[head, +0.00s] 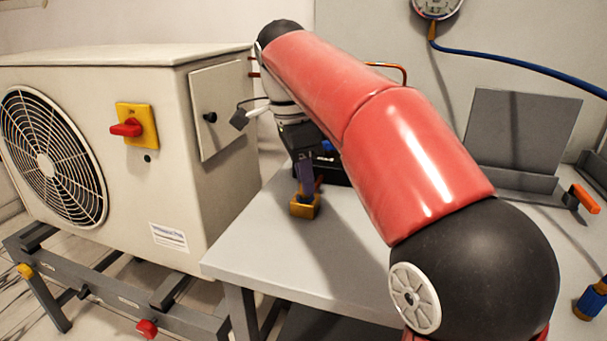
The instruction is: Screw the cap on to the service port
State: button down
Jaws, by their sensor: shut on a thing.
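My gripper (307,189) points down over the left part of the grey table, partly behind my red arm. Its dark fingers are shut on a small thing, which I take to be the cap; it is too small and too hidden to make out. A small yellow-brass block (304,209) shows right at the fingertips, near the table's left edge. I cannot tell whether the fingers touch it or only stand in front of it or inside it. I cannot make out the service port for certain.
A beige fan unit (180,190) with a red-and-yellow switch (136,126) stands left of the table (255,245). A dark grey stand (520,135) is at the back right. A blue hose (520,61) runs from a gauge (437,8). The table's front left is clear.

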jog(key=m, duration=0.5)
jog(key=shift+d+g, duration=0.15)
jog(key=shift+g, duration=0.25)
jog(key=shift+m, duration=0.9)
jog(key=c, duration=1.5)
grip_release()
jog(key=shift+s, duration=0.2)
jog(key=o, duration=0.6)
jog(key=shift+w, duration=0.1)
